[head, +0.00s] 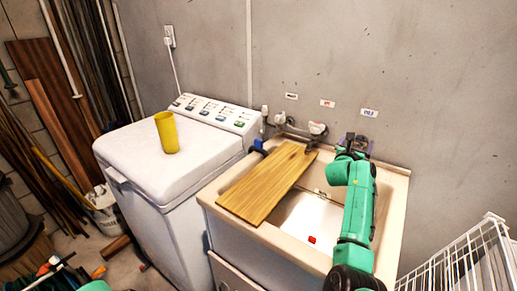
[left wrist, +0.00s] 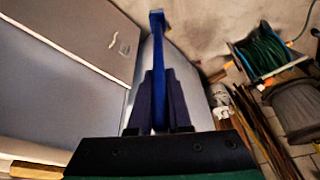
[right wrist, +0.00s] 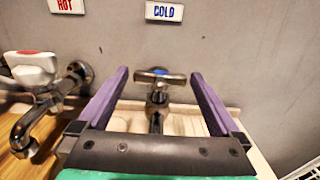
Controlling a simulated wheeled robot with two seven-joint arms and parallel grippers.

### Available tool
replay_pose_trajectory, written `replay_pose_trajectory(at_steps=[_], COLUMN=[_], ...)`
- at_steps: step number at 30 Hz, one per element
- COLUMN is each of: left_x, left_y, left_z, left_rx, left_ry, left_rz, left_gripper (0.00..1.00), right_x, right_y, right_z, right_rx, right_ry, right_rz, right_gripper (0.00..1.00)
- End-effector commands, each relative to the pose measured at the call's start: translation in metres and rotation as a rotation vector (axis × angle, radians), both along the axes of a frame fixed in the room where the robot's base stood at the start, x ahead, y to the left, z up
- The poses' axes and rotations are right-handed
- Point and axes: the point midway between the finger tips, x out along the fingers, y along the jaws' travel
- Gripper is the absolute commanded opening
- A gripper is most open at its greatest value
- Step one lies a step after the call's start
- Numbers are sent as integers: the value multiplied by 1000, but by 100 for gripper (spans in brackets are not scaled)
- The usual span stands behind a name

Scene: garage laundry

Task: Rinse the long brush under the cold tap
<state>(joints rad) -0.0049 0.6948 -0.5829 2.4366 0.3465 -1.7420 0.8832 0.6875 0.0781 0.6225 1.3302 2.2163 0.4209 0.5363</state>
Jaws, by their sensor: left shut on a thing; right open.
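The long brush (left wrist: 158,55) shows as a blue shaft in the left wrist view. My left gripper (left wrist: 158,80) is shut on it, and it points away from the fingers past a pale cabinet side. I cannot make out its bristles. The cold tap (right wrist: 155,90), under the blue COLD label (right wrist: 164,11), stands between the fingers of my right gripper (right wrist: 159,74). Those fingers are open, one on each side of the tap's cross handle, with gaps on both sides. In the head view my right gripper (head: 355,143) reaches over the sink (head: 398,190) to the wall and mostly hides this tap.
A wooden board (head: 268,183) covers the sink's left part. A small red thing (head: 312,240) lies in the open basin. The hot tap (right wrist: 35,75) is left of the cold one. A yellow cup (head: 167,133) stands on the washing machine (head: 130,150). A wire rack (head: 470,262) is at right.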

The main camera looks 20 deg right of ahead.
Motion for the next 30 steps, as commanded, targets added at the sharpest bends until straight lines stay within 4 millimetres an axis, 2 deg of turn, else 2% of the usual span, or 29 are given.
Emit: replay_pose_trajectory(at_steps=[2, 6, 7, 8, 11, 14, 20, 24, 27, 30], left_x=[0, 0, 0, 0, 0, 0, 0, 0, 0, 0], left_y=[0, 0, 0, 0, 0, 0, 0, 0, 0, 0], left_z=[0, 0, 0, 0, 3, 18, 75, 109, 123, 128], left_rx=[0, 0, 0, 0, 0, 0, 0, 0, 0, 0], left_ry=[0, 0, 0, 0, 0, -1, -1, 0, 0, 0], left_rz=[0, 0, 0, 0, 0, 0, 0, 0, 0, 0], left_gripper=[0, 0, 0, 0, 0, 0, 0, 0, 0, 0], right_x=[0, 0, 0, 0, 0, 0, -2, -3, -3, -3], right_y=[0, 0, 0, 0, 0, 0, -2, -3, -3, -3], right_z=[0, 0, 0, 0, 1, 6, 15, 14, 10, 6], right_rx=[-1, -1, -1, -1, -1, -5, -8, -9, -8, -5], right_ry=[1, 1, 1, 1, 2, 5, 10, 9, 6, 3], right_rz=[0, 0, 0, 0, 2, 20, 114, 200, 257, 290], right_gripper=[96, 43, 31, 27, 27, 27, 27, 27, 27, 27])
